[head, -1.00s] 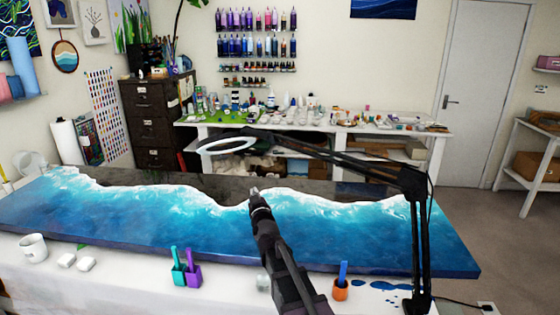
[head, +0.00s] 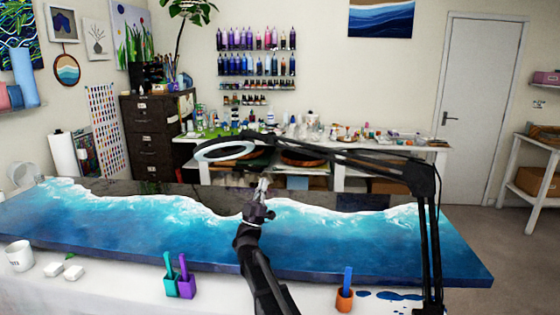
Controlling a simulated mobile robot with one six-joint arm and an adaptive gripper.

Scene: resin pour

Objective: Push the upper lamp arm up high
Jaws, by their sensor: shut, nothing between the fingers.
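The black desk lamp stands at the right of the table, with its lower arm (head: 432,250) upright. Its upper lamp arm (head: 340,160) runs left from the elbow, nearly level and rising slightly, over the resin panel. The white ring lamp head (head: 226,151) hangs at its left end. My gripper (head: 264,182) is shut and empty, pointing up and away over the middle of the panel. In the picture its tip is just below the upper arm, right of the ring. A gap shows between them; the depth between them is hard to tell.
The blue and white resin panel (head: 140,232) covers most of the table. A shelf bench with bottles (head: 330,133) is behind.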

